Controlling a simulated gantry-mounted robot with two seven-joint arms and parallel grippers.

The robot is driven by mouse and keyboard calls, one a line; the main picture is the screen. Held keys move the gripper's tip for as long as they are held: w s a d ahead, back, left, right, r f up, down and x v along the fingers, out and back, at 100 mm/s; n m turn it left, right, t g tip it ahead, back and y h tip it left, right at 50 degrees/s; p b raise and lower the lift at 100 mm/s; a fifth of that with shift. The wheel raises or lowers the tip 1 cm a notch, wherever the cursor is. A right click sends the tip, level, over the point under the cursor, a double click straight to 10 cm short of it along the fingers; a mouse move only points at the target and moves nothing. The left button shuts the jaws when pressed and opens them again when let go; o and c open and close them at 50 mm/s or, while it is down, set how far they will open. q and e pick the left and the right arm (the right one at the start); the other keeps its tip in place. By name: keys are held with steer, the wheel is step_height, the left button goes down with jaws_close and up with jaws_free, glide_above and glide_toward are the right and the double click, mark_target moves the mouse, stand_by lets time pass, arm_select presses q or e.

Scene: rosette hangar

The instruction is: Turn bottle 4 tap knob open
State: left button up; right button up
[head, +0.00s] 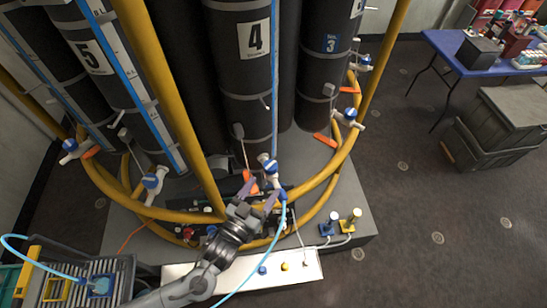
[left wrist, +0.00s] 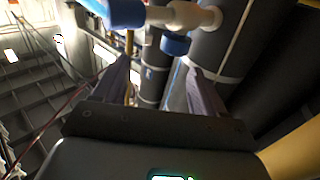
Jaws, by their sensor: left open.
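Bottle 4 (head: 246,85) is a tall black cylinder with a white "4" label, standing at the back centre. Its tap, with a blue knob (head: 270,166) and white body, sits low in front of it, with a light blue hose attached below. My left gripper (head: 259,194) is just below and in front of this tap, fingers apart and empty. In the left wrist view, the white tap body (left wrist: 185,16) and blue parts lie just beyond the open fingertips. A small blue piece (left wrist: 175,45) appears between the fingers; contact cannot be told. My right gripper is not in view.
Yellow pipes (head: 165,95) ring the bottles, and a curved yellow rail passes close to the tap. Bottle 5 (head: 88,75) and bottle 3 (head: 330,50) flank bottle 4, with similar taps. A blue table (head: 440,45) and grey crates (head: 514,110) stand at right; the floor between is clear.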

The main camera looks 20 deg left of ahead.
mark_target(275, 161)
arm_select(q)
steer(key=shift+w+a+f+m+g+h, duration=0.1)
steer(key=shift+w+a+m+g+h, duration=0.15)
steer(key=shift+a, duration=0.4)
steer(key=shift+w+a+f+m+g+h, duration=0.15)
steer(key=shift+w+a, duration=0.2)
steer(key=shift+a, duration=0.25)
steer(key=p+x, duration=0.1)
steer(key=x, duration=0.9)
steer(key=shift+d+r, duration=0.1)
steer(key=c, duration=1)
steer(key=shift+o, duration=0.2)
